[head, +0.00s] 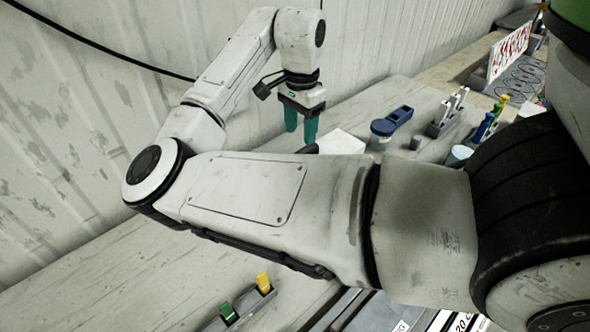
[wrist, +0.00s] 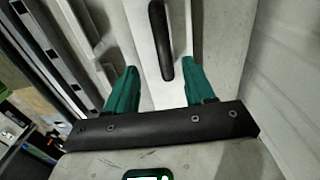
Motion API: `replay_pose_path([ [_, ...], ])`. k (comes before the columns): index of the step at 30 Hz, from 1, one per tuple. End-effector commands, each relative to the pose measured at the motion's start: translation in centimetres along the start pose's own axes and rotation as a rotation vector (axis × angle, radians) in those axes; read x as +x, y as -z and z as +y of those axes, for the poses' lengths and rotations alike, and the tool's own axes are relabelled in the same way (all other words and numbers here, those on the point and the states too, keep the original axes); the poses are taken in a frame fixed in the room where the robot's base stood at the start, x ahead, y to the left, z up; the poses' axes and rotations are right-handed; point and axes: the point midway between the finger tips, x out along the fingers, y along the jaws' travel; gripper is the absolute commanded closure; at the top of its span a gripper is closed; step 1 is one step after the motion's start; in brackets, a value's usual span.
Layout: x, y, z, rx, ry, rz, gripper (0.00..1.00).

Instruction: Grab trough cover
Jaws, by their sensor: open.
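The trough cover looks like a flat white panel (wrist: 139,38) with a long black handle (wrist: 161,42) in the wrist view. In the head view a white panel (head: 341,142) shows partly behind my arm, with a dark handle end (head: 308,149) beside it. My gripper (head: 301,134) points down above the back of the bench, its teal fingers apart and empty. In the wrist view my gripper (wrist: 158,66) has the handle ahead, between the lines of its two fingers. I cannot tell the exact height between fingertips and handle.
A blue-topped object (head: 391,121), a rack of light tools (head: 447,112) and a white cup (head: 459,156) stand to the right. The corrugated wall (head: 70,150) rises close behind my arm. A holder with green (head: 228,313) and yellow (head: 264,283) pieces sits at the front.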

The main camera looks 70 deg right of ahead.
Motion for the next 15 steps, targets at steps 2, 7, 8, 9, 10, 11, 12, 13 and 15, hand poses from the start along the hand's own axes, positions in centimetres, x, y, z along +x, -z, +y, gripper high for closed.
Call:
replay_pose_path([
  [2,1.1,-0.1,-0.1,-0.003,-0.001,0.000,0.47],
  [7,2.5,0.0,-0.1,-0.002,0.000,0.001,0.47],
  [8,2.6,0.0,-0.1,-0.002,0.000,0.000,0.47],
  [9,2.9,0.0,-0.1,-0.002,0.000,-0.001,0.47],
  [10,3.2,0.0,-0.2,-0.002,-0.001,-0.002,0.47],
  [11,3.5,0.0,-0.3,-0.002,0.000,-0.001,0.47],
  [12,4.1,0.0,-0.3,-0.002,-0.001,-0.002,0.47],
  [13,4.5,0.1,-0.4,-0.002,-0.001,-0.002,0.47],
  [15,5.6,0.1,-0.6,-0.003,-0.001,-0.002,0.47],
])
